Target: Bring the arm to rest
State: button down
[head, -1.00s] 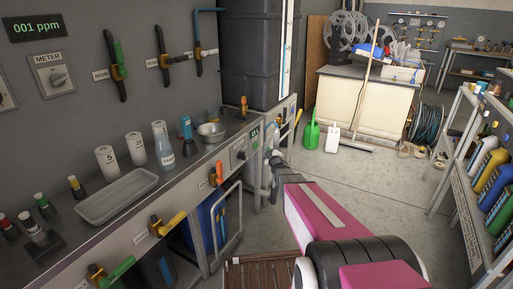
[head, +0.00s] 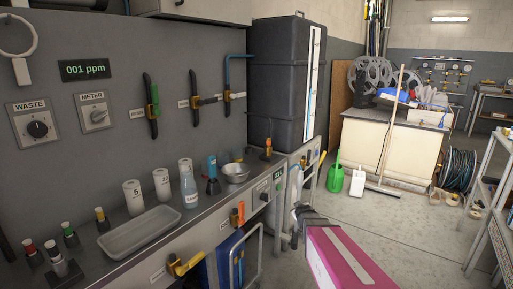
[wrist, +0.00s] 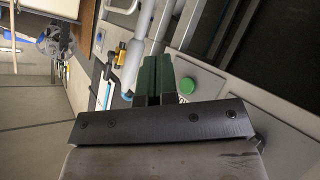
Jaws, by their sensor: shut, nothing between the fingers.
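My gripper (wrist: 157,80) shows in the wrist view as two dark green fingers side by side, shut with nothing held. Beyond the fingers in that view are grey pipes and a green round button (wrist: 187,86) on a panel. In the head view my pink arm link (head: 345,262) reaches in from the bottom, right of the bench front. The fingers cannot be made out clearly in the head view.
A grey bench runs along the left wall, with a tray (head: 140,232), bottles and a metal bowl (head: 235,173). Valve handles stick out from its front. Shelving (head: 490,215) is at right.

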jog(key=s+a+m+g, duration=0.1)
jog(key=s+m+g, duration=0.2)
jog(key=s, duration=1)
jog(key=s+a+m+g, duration=0.2)
jog(key=s+g, duration=0.7)
jog(key=s, duration=0.5)
jog(key=shift+a+m+y, duration=0.25)
jog(key=shift+m+y, duration=0.15)
